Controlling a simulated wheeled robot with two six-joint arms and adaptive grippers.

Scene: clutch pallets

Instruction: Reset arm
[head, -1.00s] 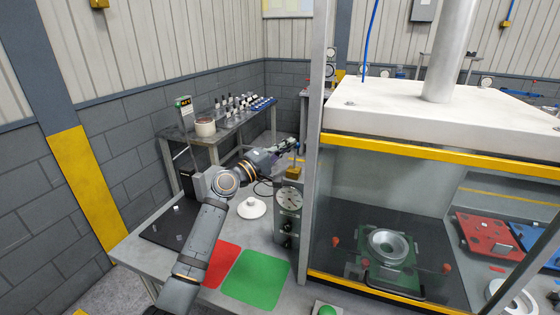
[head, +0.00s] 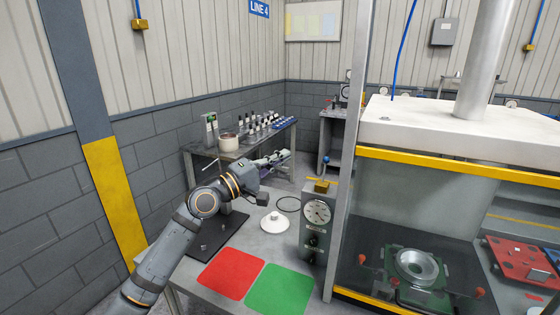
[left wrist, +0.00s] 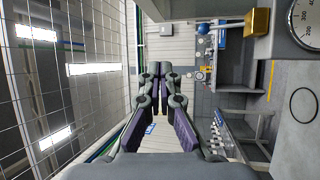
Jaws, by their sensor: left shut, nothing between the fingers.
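My left gripper (head: 284,155) is held up in the air to the left of the gauge box (head: 318,222). It points toward the back of the room, with no contact on any object visible. In the left wrist view its two fingers (left wrist: 160,68) lie together, shut and empty. My left arm comes in from the lower left, above the near bench. My right arm and gripper are not in view.
The bench holds a red mat (head: 230,273), a green mat (head: 280,289), a white round base (head: 275,222) and a black board (head: 208,240). A press with a clear guard (head: 420,200) stands at the right. A back bench (head: 225,152) carries several small parts.

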